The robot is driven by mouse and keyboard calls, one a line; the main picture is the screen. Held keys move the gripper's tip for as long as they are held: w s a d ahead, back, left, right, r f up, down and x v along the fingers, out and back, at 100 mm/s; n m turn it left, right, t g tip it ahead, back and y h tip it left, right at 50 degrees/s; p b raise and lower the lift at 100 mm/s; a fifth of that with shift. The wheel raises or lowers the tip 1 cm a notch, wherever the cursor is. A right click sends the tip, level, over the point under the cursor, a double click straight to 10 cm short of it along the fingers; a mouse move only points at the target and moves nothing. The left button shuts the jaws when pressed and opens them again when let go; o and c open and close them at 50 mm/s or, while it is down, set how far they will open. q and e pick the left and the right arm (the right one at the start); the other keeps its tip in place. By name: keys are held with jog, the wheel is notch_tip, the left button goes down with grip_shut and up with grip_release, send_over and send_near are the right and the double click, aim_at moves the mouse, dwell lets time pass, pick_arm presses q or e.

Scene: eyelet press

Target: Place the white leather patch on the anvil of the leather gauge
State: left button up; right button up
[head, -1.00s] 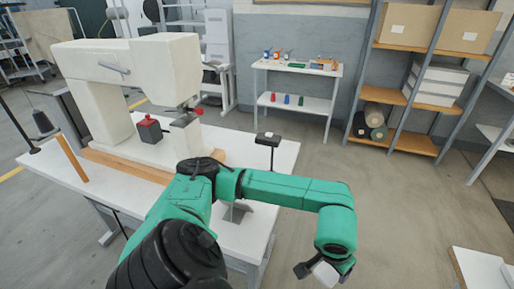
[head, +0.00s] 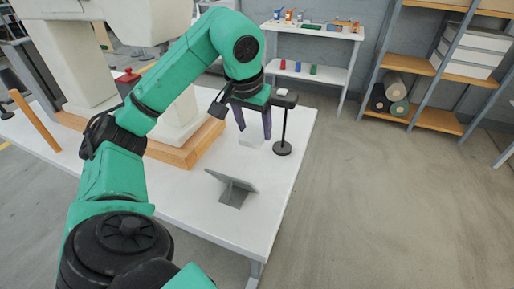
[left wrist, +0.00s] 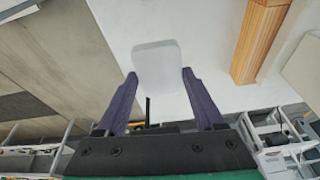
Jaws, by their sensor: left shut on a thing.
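My left gripper (head: 254,122) points down over the right part of the white table. It is shut on the white leather patch (head: 252,138), which sits between its purple fingertips. In the left wrist view the patch (left wrist: 157,68) shows as a pale rounded square past the fingertips (left wrist: 160,80). A black post stand (head: 283,148) with a small dark head, white on top, stands just right of the gripper; it may be the leather gauge, and I cannot make out its anvil. The patch appears apart from it. My right gripper is not in view.
The large cream press (head: 70,60) stands on a wooden base (head: 200,142) left of the gripper. A grey angled plate (head: 232,188) stands on the table (head: 270,215) nearer me. A shelf table (head: 310,80) with small coloured items is behind. Open floor lies right.

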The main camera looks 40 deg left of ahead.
pick_arm(q)
jog(key=b, duration=0.2)
send_over(256, 168)
jog(key=s, duration=0.1)
notch_tip(256, 168, down, 7)
jog(key=shift+d+r, duration=0.1)
jog(key=shift+d, duration=0.05)
notch_tip(256, 168, down, 5)
jog(key=shift+d+r+b, duration=0.1)
jog(key=shift+b, duration=0.8)
jog(key=shift+f, duration=0.25)
jog(key=shift+r, duration=0.15)
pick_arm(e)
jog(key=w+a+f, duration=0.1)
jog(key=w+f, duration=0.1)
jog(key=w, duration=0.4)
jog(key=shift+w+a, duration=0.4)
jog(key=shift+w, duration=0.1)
pick_arm(q)
jog(key=o, duration=1.5)
jog(key=shift+c, duration=0.2)
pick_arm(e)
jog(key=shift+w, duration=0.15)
